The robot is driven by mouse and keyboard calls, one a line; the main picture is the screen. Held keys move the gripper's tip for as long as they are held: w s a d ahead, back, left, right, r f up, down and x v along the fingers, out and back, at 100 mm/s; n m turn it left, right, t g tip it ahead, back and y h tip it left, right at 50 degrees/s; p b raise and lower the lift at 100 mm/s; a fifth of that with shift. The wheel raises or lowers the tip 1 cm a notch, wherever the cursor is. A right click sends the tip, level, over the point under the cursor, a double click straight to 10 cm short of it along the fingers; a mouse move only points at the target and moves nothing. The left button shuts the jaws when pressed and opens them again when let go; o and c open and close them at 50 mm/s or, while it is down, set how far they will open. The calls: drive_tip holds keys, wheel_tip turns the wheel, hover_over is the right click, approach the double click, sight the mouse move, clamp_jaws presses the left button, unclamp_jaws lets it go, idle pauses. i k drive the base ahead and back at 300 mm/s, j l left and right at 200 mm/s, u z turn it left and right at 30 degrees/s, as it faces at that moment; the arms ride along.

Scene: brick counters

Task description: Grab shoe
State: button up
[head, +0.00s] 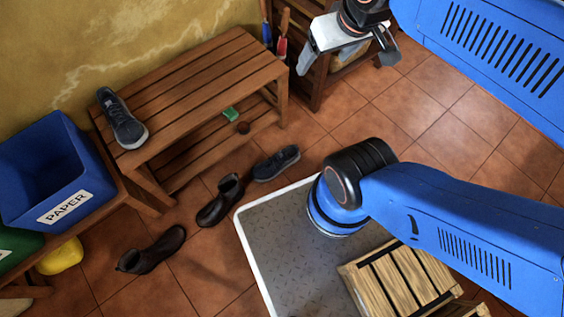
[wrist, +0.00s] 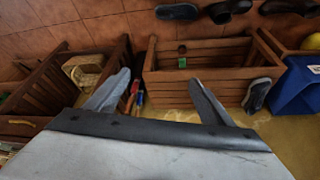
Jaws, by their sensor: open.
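A dark grey-blue sneaker (head: 122,117) rests on the left end of a slatted wooden bench (head: 200,85). It also shows in the wrist view (wrist: 257,94), at the bench's right end there. A similar sneaker (head: 276,163) lies on the tiled floor in front of the bench; the wrist view shows it at the top (wrist: 177,11). My gripper (head: 346,64) is open and empty, up to the right of the bench and apart from both sneakers. Its spread fingers also show in the wrist view (wrist: 158,76).
Two dark brown boots (head: 220,200) (head: 151,249) stand on the floor. A blue PAPER bin (head: 50,170) is left of the bench. Red- and blue-handled tools (head: 282,45) hang beyond its right end. A green item (head: 230,114) lies on the lower shelf. A wooden crate (head: 400,282) sits at front.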

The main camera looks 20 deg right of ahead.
sight(266, 172)
drive_tip(key=l+u, duration=0.3)
drive_tip(key=l, duration=0.2)
drive_tip(key=k+l+u, duration=0.1)
drive_tip(key=l+u, duration=0.15)
drive_tip(key=l, duration=0.2)
drive_tip(key=k+l+u, duration=0.1)
drive_tip(key=l+u, duration=0.2)
drive_tip(key=l, duration=0.15)
drive_tip(key=k+l+u, duration=0.25)
drive_tip(key=l, duration=0.2)
drive_tip(key=i, duration=0.05)
